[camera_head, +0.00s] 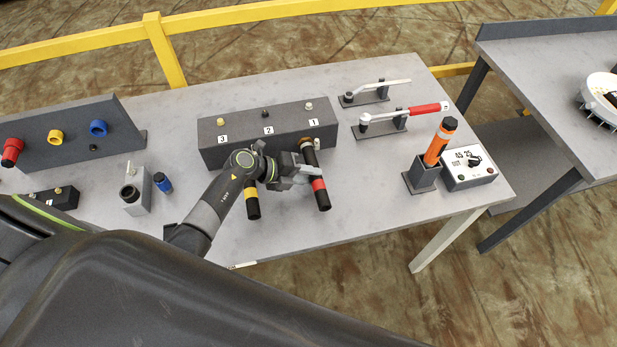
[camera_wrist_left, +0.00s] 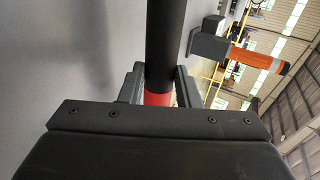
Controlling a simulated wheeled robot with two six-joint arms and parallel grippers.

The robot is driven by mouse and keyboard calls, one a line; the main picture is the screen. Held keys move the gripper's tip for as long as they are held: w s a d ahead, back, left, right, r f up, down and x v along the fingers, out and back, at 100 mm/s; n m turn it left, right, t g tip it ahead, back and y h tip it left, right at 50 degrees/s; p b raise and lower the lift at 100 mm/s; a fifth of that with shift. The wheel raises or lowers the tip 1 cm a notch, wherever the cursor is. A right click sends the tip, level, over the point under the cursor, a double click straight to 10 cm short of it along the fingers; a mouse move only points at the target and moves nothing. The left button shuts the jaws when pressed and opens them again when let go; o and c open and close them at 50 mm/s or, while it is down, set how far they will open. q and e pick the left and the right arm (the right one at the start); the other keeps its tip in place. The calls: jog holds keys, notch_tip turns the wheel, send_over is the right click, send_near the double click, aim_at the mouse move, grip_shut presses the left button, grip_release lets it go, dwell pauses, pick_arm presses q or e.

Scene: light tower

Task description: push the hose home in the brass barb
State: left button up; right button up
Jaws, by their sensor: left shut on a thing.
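My left gripper (camera_head: 304,174) is shut on a black hose (camera_head: 312,160) with a red band (camera_head: 318,184). In the left wrist view the hose (camera_wrist_left: 165,45) runs up from between the fingers (camera_wrist_left: 158,88), and its red band (camera_wrist_left: 157,99) sits at the jaws. The hose's far end, with a brownish ring, is at the front of the dark block (camera_head: 212,155), below label 1. The brass barb there cannot be made out, so I cannot tell how far the hose sits on it. My right gripper is not in view.
A second black hose with a yellow band (camera_head: 251,193) lies beside my left wrist, partly hidden by it. An orange cylinder (camera_head: 440,141) stands in a dark holder, beside a switch box (camera_head: 468,168). The table's front right is clear.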

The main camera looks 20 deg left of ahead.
pick_arm(q)
jog(key=shift+w+a+b, duration=0.4)
jog(key=shift+w+a, duration=0.05)
jog(key=shift+w, duration=0.2)
jog(key=o, duration=1.1)
jog(key=shift+c, duration=0.2)
jog(key=shift+b+v, duration=1.95)
jog(key=shift+v, duration=6.75)
